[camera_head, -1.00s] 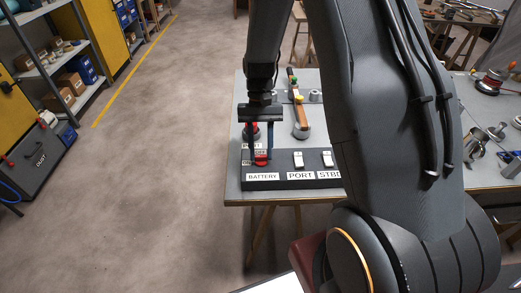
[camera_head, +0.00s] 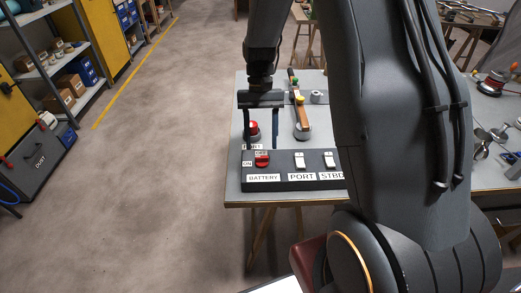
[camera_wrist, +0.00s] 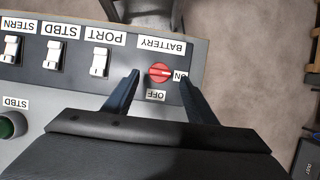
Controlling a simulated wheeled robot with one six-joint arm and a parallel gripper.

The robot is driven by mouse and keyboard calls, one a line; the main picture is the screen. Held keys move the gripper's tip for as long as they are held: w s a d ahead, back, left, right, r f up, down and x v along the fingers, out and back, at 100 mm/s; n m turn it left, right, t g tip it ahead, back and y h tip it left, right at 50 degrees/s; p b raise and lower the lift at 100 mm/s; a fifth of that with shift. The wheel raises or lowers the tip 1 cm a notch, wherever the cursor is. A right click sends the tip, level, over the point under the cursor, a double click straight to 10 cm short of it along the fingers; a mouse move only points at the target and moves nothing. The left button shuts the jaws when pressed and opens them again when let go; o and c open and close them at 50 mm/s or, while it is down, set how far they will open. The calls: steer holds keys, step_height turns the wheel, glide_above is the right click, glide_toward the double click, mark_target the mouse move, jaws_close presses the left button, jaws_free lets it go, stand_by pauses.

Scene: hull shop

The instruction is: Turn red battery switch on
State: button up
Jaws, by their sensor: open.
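The red battery switch (camera_head: 262,160) is a round knob on a dark panel (camera_head: 322,181), above the BATTERY label (camera_head: 263,178). In the wrist view the red knob (camera_wrist: 159,73) has a pale line across it, running toward the ON label (camera_wrist: 180,76) at its right. The OFF label (camera_wrist: 156,96) is below it there. My gripper (camera_head: 263,143) is open and empty above the switch. In the wrist view my gripper's fingertips (camera_wrist: 160,78) lie on either side of the knob, apart from it.
White rocker switches sit right of the knob, labelled PORT (camera_head: 300,161) and STBD (camera_head: 328,160). Behind the panel are a red-topped part (camera_head: 253,129) and a lever with coloured balls (camera_head: 301,115) on the grey bench (camera_head: 236,183). My arm hides the bench's right part. Floor is clear at left.

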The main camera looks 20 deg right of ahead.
steer(key=shift+b+v, duration=0.45)
steer(key=shift+v, duration=1.55)
steer(key=s+a+r+n+t+h, duration=0.1)
steer(key=s+t, duration=0.4)
steer(key=s, duration=0.8)
steer(key=shift+a+r+n+t+b, duration=0.3)
steer(key=shift+a+r+n+b, duration=0.25)
steer(key=shift+n, duration=0.65)
